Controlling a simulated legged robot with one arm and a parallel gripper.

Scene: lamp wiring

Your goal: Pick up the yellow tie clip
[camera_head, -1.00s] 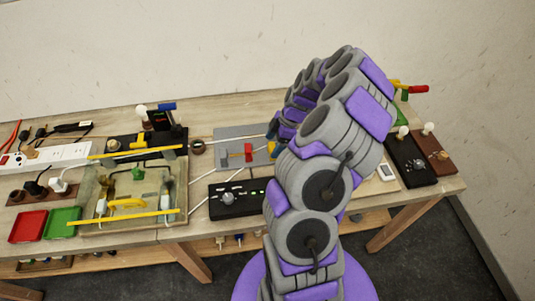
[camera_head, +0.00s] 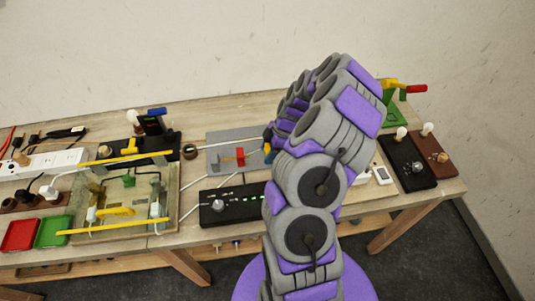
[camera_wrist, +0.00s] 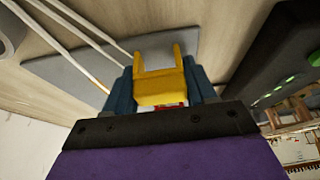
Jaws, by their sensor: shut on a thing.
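The yellow tie clip (camera_wrist: 159,82) is a U-shaped piece in the wrist view, with its two prongs pointing away from the wrist. My gripper (camera_wrist: 164,88) has its dark blue fingers on either side of it and is shut on it. In the head view my gripper (camera_head: 268,142) shows at the right edge of the grey board (camera_head: 222,138), partly hidden by my arm. A little yellow shows at its fingers there. A red part (camera_wrist: 172,105) shows just behind the clip in the wrist view.
The grey board carries a red block (camera_head: 240,156). A black control box (camera_head: 231,205) with green lights lies in front of it. White rods or cables (camera_wrist: 75,45) run beside the gripper. A wiring tray (camera_head: 172,210) with yellow bars stands left; black (camera_head: 404,172) and brown panels stand right.

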